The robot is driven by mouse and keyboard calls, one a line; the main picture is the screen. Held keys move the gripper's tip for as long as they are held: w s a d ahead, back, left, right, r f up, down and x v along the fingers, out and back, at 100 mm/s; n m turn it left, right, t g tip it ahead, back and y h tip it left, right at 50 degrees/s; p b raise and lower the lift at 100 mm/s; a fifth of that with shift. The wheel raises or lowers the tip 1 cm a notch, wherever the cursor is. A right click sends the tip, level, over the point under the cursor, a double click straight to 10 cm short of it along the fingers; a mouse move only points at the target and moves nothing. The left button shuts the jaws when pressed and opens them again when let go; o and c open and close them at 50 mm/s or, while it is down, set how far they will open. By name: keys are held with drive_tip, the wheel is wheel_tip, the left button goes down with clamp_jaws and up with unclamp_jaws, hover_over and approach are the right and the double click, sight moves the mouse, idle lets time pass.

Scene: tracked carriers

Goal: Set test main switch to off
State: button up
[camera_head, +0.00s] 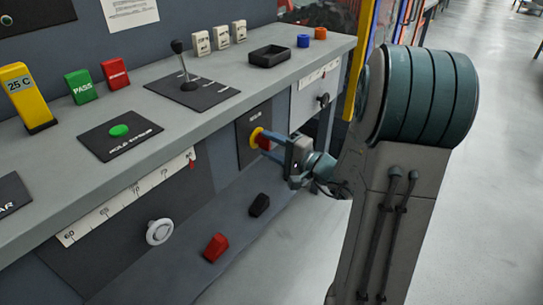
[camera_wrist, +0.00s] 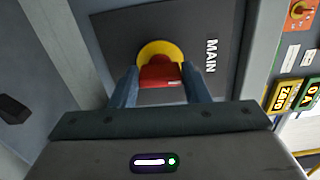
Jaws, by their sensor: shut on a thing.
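The main switch is a red knob on a yellow round base, on a dark plate on the front of the workbench. In the wrist view the red knob (camera_wrist: 160,74) sits between my two fingers, with the yellow base (camera_wrist: 161,48) behind it and the word MAIN on the plate (camera_wrist: 225,30). My gripper (camera_wrist: 160,88) is shut on the red knob. In the head view my gripper (camera_head: 272,142) reaches the switch (camera_head: 257,138) from the right, and its fingers partly hide the knob. The knob's off marking cannot be read.
The grey bench (camera_head: 215,112) carries a lever (camera_head: 184,66), a green button (camera_head: 120,130), and a black tray (camera_head: 269,56). Below are a white dial knob (camera_head: 159,232), a red block (camera_head: 216,247) and a black block (camera_head: 259,205). Open floor (camera_head: 495,120) lies right.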

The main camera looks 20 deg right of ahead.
drive_tip(key=shift+n+b, duration=0.4)
drive_tip(key=o, duration=1)
drive_tip(key=p+v, duration=0.2)
drive_tip(key=v, duration=1.2)
